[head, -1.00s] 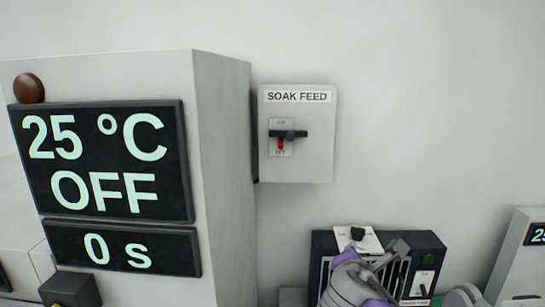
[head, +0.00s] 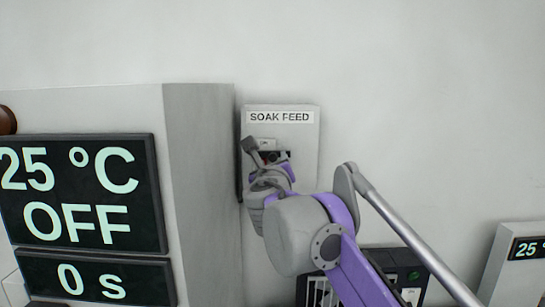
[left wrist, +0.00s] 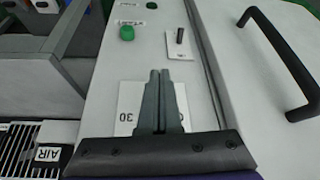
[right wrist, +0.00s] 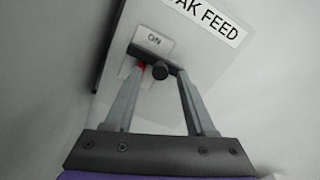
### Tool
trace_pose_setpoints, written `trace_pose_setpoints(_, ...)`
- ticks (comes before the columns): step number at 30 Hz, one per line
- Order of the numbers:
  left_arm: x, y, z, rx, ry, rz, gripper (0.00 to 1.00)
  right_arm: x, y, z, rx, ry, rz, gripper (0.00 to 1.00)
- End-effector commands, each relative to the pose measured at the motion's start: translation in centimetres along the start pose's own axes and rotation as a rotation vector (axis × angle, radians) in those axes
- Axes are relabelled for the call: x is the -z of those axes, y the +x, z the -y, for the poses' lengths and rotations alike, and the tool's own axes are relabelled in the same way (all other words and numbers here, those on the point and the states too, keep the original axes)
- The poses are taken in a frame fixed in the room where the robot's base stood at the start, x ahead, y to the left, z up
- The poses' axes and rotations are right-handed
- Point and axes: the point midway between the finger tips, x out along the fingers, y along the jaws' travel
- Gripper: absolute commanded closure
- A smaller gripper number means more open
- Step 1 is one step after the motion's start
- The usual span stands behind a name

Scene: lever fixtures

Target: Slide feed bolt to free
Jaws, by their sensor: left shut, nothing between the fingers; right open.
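A red strip shows beside the knob. My right gripper (right wrist: 161,76) is open at the handle, one finger on each side of the knob; whether the fingers touch the bar I cannot tell. In the head view my right gripper (head: 268,160) covers most of the handle. My left gripper (left wrist: 158,76) is shut and empty above another panel.
A large cabinet with a display (head: 85,200) stands close to the box's left. A dark unit (head: 410,272) sits below. The left wrist view shows a green button (left wrist: 127,33), a toggle (left wrist: 180,36) and a black bar handle (left wrist: 275,55). Wall right of the box is clear.

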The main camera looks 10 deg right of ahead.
Motion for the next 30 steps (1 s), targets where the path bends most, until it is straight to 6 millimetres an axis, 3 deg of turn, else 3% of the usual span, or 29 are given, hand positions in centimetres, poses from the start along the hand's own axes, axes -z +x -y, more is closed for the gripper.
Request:
trace_pose_setpoints(6, 0.5, -0.4, 0.0, 0.0, 0.0, -0.004, 1.0, -0.1, 2.3, 0.0, 0.001, 0.001, 0.0, 0.45)
trace_pose_setpoints(16, 0.4, -0.4, 0.0, 0.0, 0.0, -0.004, 1.0, 0.1, 2.6, 0.0, 0.0, 0.002, -0.001, 0.45)
trace_pose_setpoints(25, 0.5, -0.4, 0.0, 0.0, 0.0, -0.004, 1.0, 0.1, 2.5, 0.0, 0.0, 0.002, -0.001, 0.99)
trace_pose_setpoints(30, 0.5, -0.4, 0.0, 0.0, 0.0, -0.004, 1.0, 0.1, 2.5, 0.0, 0.0, 0.002, -0.001, 1.0)
